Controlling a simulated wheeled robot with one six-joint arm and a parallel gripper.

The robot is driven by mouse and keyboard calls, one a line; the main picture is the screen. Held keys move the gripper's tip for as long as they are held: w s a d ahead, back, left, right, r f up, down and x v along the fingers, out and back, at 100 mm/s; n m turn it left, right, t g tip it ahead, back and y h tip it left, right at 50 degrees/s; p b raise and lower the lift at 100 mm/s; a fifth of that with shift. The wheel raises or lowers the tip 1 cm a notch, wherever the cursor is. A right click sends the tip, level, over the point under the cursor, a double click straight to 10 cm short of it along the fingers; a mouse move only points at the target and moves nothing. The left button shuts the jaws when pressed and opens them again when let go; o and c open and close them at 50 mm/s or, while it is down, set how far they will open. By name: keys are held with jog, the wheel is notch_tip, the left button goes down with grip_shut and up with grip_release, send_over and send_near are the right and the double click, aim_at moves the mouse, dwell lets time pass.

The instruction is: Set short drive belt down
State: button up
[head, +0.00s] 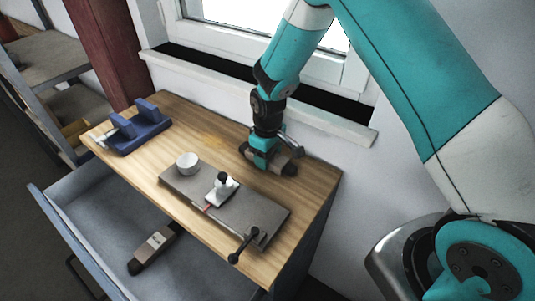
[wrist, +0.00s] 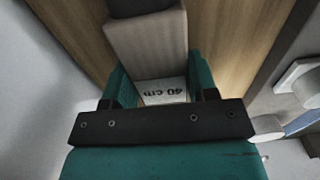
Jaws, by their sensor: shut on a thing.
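My gripper (head: 265,155) is shut on the short drive belt (head: 282,163) at the back right of the wooden tabletop, near the window wall. The belt is a grey-brown strip with a dark end. In the wrist view the belt (wrist: 147,42) runs between the teal fingers of my gripper (wrist: 162,85), and its white label reads "40 cm". The belt is at or very close to the tabletop; I cannot tell whether it touches. The fingers hide its middle in the head view.
A grey plate (head: 258,212) with a white cylinder (head: 187,163) and a clamp (head: 222,188) lies in front. A blue holder (head: 138,130) stands at the far left. A similar labelled strip (head: 152,250) lies in the open drawer (head: 95,214). The tabletop's right edge is close.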

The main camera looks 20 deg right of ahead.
jog(key=shift+f, duration=0.2)
jog(key=o, duration=1)
jog(key=shift+c, duration=0.2)
jog(key=shift+r, duration=0.15)
notch_tip(320, 180, up, 12)
jog(key=b, duration=0.2)
jog(key=s+a+r+y, duration=0.1)
jog(key=s+r, duration=0.3)
jog(key=s, duration=0.4)
jog(key=s+a+r+y, duration=0.1)
jog(key=s+a+r, duration=0.1)
jog(key=s+r, duration=0.3)
jog(key=s+a+r+y, duration=0.2)
jog(key=s+r, duration=0.2)
jog(key=s, duration=0.9)
jog(key=shift+s+a+r, duration=0.15)
jog(key=shift+s+r, duration=0.1)
jog(key=shift+r, duration=0.05)
